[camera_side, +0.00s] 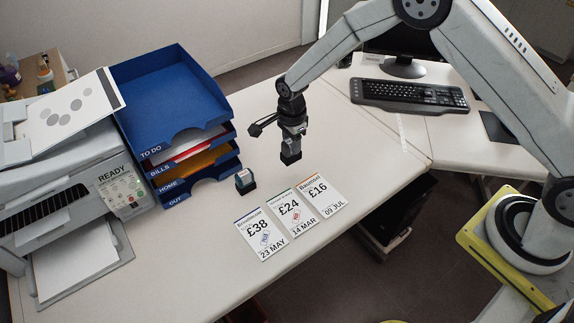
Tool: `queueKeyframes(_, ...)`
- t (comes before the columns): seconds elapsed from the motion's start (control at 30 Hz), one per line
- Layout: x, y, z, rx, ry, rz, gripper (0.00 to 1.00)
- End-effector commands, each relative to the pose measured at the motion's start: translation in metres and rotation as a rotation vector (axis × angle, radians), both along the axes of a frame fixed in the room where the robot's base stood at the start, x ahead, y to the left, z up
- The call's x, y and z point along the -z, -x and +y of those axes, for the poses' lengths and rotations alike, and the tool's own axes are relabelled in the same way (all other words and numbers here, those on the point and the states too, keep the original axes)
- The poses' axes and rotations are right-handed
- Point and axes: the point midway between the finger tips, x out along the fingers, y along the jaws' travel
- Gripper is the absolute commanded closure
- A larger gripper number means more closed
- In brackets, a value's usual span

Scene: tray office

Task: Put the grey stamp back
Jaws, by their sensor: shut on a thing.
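My gripper (293,131) points down above the desk, a little behind the three bill cards. It is shut on the grey stamp (291,150), a small dark block hanging below the fingers and apart from the desk surface as far as this view shows. Three bill cards lie in a row: £38 (261,235), £24 (292,213) and £16 (320,197). Each has a small mark on it.
A stack of blue trays (165,90) labelled TO DO, BILLS, HOME and OUT stands left of my gripper. A printer (70,180) is at the far left. A keyboard (408,95) and monitor are at the back right. The desk right of the cards is clear.

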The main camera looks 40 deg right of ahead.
Motion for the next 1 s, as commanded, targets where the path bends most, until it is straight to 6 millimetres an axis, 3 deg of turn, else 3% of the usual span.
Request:
queueKeyframes(0.5, 0.047, -0.038, 0.006, 0.000, 0.000, 0.000, 0.91)
queueKeyframes(1.0, 0.057, -0.046, 0.008, 0.000, 0.000, 0.001, 0.91)
